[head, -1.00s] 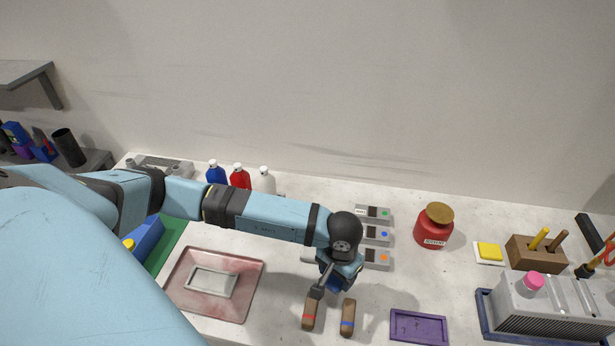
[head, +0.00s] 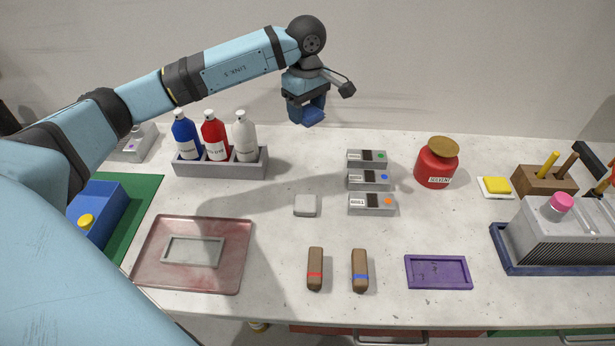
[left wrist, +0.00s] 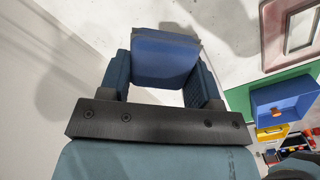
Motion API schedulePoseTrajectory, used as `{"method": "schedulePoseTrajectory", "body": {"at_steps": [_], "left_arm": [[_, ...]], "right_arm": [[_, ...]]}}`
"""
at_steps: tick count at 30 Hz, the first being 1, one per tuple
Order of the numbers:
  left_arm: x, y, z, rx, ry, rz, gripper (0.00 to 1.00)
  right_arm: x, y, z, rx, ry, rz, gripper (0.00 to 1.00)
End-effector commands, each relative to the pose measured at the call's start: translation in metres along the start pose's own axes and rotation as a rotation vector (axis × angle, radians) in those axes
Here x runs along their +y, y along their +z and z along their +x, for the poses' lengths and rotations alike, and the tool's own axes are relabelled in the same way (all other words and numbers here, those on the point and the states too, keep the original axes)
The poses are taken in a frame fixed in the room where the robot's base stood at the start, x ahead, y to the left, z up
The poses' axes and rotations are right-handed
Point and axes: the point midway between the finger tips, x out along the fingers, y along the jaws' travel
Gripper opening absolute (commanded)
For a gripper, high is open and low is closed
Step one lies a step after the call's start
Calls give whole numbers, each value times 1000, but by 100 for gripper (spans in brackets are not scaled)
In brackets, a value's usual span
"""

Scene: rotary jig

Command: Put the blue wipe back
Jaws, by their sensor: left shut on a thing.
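My left gripper (head: 305,112) is raised above the back of the bench, near the wall and to the right of the bottle rack. It is shut on a blue block-like piece, which I take to be the blue wipe (left wrist: 165,58). In the left wrist view the piece sits between the two dark blue fingers, with bare bench and wall behind it. In the head view finger and wipe are hard to tell apart. My right gripper is not in view.
A grey rack (head: 222,166) holds blue, red and white bottles. A small grey block (head: 305,205), labelled grey units (head: 371,203), a red solvent pot (head: 437,165), two brown striped pieces (head: 315,270), a pink tray (head: 145,258) and a purple tray (head: 438,287) stand on the bench.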

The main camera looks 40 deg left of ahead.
Motion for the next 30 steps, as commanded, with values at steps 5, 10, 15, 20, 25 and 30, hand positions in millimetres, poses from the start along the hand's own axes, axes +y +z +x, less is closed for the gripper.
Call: {"method": "schedulePoseTrajectory", "body": {"at_steps": [5,10,15,20,25,30], "left_arm": [[-2,1,49,-1,-7,2,32],[-2,1,95,-2,-7,3,32],[-1,1,127,-1,-3,5,32],[-1,1,140,0,-2,4,32],[-1,1,157,0,-3,5,32],[-1,1,181,0,-3,5,32]], "right_arm": [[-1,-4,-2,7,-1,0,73],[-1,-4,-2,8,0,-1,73],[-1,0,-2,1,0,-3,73],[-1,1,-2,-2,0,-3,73],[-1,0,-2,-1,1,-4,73],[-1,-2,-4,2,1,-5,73]]}}
